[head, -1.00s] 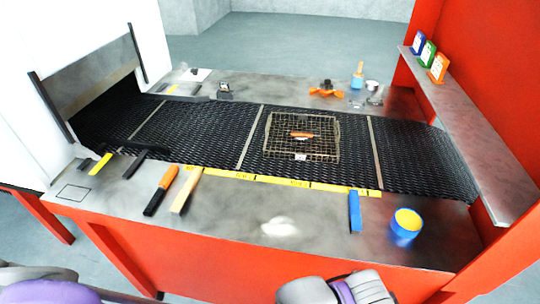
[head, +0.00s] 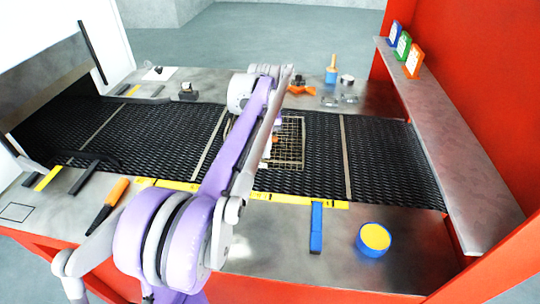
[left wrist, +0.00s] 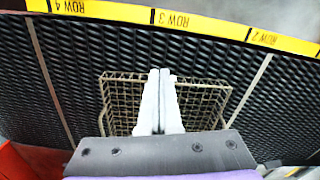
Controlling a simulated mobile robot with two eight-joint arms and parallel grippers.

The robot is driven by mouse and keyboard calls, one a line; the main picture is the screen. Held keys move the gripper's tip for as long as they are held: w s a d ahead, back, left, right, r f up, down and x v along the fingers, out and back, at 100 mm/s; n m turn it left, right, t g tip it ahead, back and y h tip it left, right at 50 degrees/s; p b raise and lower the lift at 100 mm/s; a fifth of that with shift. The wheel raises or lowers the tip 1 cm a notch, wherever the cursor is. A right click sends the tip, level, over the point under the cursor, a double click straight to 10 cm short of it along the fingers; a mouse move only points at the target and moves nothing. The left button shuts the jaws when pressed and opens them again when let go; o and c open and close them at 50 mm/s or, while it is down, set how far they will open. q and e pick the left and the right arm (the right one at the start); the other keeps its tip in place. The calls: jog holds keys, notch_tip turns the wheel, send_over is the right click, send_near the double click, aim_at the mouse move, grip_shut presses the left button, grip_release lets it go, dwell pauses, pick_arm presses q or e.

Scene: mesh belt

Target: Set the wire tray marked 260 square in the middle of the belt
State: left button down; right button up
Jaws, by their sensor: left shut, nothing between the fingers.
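The wire tray (head: 292,150) is a square brass-coloured mesh basket lying on the black belt (head: 380,165), between two pale cross rods. The tray's left part and front tag are also covered, so I cannot read the mark. My left arm reaches over the belt, and the left gripper (left wrist: 160,72) is shut and empty, above the tray. In the left wrist view the tray (left wrist: 118,98) shows on both sides of the pale fingers. I cannot tell whether they touch it. My right gripper is out of view.
A yellow row strip (head: 290,199) runs along the belt's near edge. A blue bar (head: 316,228), a blue tub (head: 373,240) and an orange-handled tool (head: 108,205) lie on the near ledge. A red wall with a metal shelf (head: 450,140) bounds the right.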

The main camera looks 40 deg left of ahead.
aim_at(265, 161)
pick_arm(q)
notch_tip(265, 161, down, 10)
jog(key=shift+s+d+r, duration=0.1)
jog(key=shift+s, duration=0.05)
jog(key=w+a, duration=0.2)
jog(key=shift+w+a+r, duration=0.15)
jog(key=shift+w+r, duration=0.1)
jog(key=shift+w, duration=0.05)
jog(key=shift+w+a, duration=0.2)
jog(key=shift+w, duration=0.1)
jog(key=shift+s, duration=0.15)
jog(key=shift+w+a+p, duration=0.35)
jog(key=shift+w+a, duration=0.2)
jog(key=shift+w, duration=0.1)
jog(key=shift+w+a, duration=0.25)
jog(key=shift+w, duration=0.1)
jog(key=shift+s+d, duration=0.1)
jog(key=shift+s, duration=0.1)
